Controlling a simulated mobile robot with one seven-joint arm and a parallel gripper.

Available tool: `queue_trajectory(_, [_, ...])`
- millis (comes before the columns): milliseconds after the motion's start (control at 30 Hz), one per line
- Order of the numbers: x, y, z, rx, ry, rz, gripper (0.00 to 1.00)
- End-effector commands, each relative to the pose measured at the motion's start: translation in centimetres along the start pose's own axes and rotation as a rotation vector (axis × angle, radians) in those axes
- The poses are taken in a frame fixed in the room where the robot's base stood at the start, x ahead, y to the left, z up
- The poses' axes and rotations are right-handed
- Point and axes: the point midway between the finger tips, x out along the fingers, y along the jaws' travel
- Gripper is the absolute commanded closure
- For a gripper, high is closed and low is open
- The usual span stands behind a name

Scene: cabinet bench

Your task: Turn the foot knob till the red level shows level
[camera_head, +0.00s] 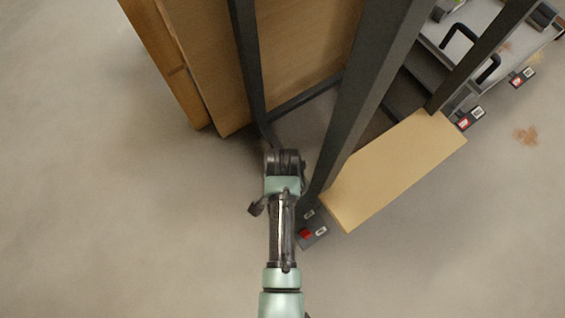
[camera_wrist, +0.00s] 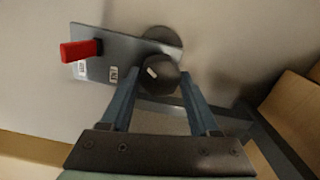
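The red level (camera_wrist: 80,50) is a small red block at the left end of a grey metal plate (camera_wrist: 112,62) in the wrist view. The plate carries small white labels. It also shows in the head view (camera_head: 312,237), at the foot of a dark leg. The foot knob (camera_wrist: 158,78) is a dark round knob with a pale mark, at the plate's right end. My gripper (camera_wrist: 160,80) has its two blue fingers apart, one on each side of the knob; I cannot tell whether either touches it. In the head view my arm hides the knob, and the fingertips cannot be made out.
A dark metal frame leg (camera_head: 362,95) rises right beside my arm. Wooden panels (camera_head: 215,60) stand at upper left, and a tan board (camera_head: 395,168) lies to the right. A grey unit (camera_head: 480,40) with black handles is at upper right. Floor at left is clear.

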Motion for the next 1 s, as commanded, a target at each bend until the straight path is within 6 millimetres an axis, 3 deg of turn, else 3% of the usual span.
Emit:
queue_trajectory(33, [0.00,0.00,0.00,0.000,0.000,0.000,0.48])
queue_trajectory(300, [0.00,0.02,0.01,0.000,0.000,0.001,0.94])
queue_trajectory(667, [-0.33,0.02,0.02,0.067,-0.001,0.002,0.95])
queue_trajectory(1000, [-0.55,0.04,0.05,0.326,-0.002,0.003,0.95])
